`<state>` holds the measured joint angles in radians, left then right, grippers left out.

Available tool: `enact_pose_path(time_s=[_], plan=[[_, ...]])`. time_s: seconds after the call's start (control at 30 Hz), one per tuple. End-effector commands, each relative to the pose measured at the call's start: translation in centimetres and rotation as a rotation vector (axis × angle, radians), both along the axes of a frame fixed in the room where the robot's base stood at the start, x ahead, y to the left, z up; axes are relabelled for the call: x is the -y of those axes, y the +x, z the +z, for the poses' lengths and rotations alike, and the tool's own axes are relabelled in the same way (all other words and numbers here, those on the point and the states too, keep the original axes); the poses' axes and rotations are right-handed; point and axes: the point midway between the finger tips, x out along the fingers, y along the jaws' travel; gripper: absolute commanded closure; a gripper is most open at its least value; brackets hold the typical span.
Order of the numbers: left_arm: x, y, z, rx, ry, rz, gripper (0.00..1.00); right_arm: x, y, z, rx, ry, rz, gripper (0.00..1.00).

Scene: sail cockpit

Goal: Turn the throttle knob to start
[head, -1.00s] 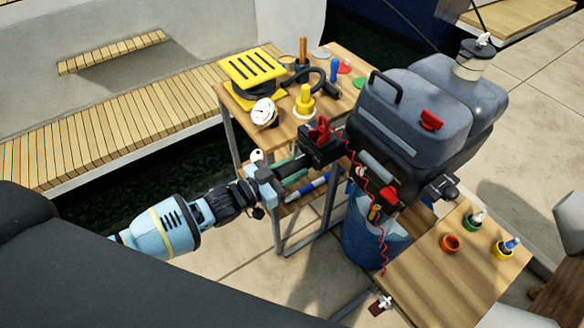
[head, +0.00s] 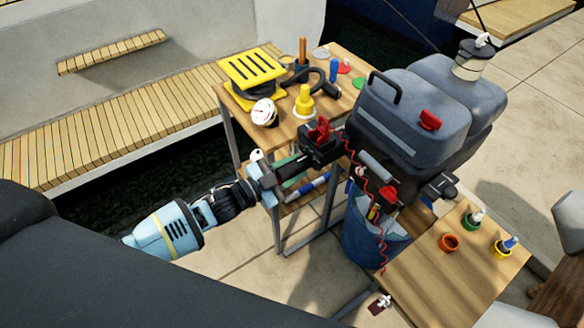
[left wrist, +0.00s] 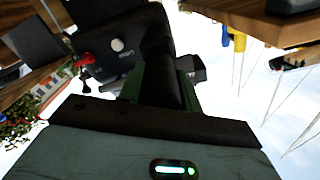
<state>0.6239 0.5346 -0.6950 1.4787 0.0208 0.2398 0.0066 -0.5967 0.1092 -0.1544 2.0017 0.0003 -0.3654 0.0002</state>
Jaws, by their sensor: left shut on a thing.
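The outboard motor (head: 415,110) has a black tiller arm (head: 320,148) reaching to the left, with a red part (head: 318,130) on top. The throttle knob (head: 285,168) is the dark grip at the tiller's outer end. My left gripper (head: 272,177) is shut around this grip. In the left wrist view the dark throttle knob (left wrist: 160,75) runs between the green fingers of my left gripper (left wrist: 160,92). The fingers partly hide the knob, and no start mark can be read. My right gripper is not in view.
A wooden table (head: 345,95) behind the tiller holds a yellow slotted device (head: 252,68), a white gauge (head: 264,111) and several tools. A blue bucket (head: 375,240) stands under the motor. A coiled red cord (head: 383,232) hangs in front of it. A low wooden board (head: 455,280) holds small cups.

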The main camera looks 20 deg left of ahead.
Motion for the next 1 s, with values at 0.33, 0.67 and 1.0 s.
enact_pose_path(time_s=[0.33, 0.67, 1.0], plan=[[0.0, 0.0, 0.0, 0.002, 0.002, 0.000, 0.89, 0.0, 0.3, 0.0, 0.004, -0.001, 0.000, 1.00], [0.0, 0.0, 0.0, 0.001, 0.002, 0.000, 0.44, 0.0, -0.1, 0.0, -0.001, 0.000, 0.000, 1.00], [-1.3, -1.7, -0.1, -0.001, 0.003, 0.001, 0.44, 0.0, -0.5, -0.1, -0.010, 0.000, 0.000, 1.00]])
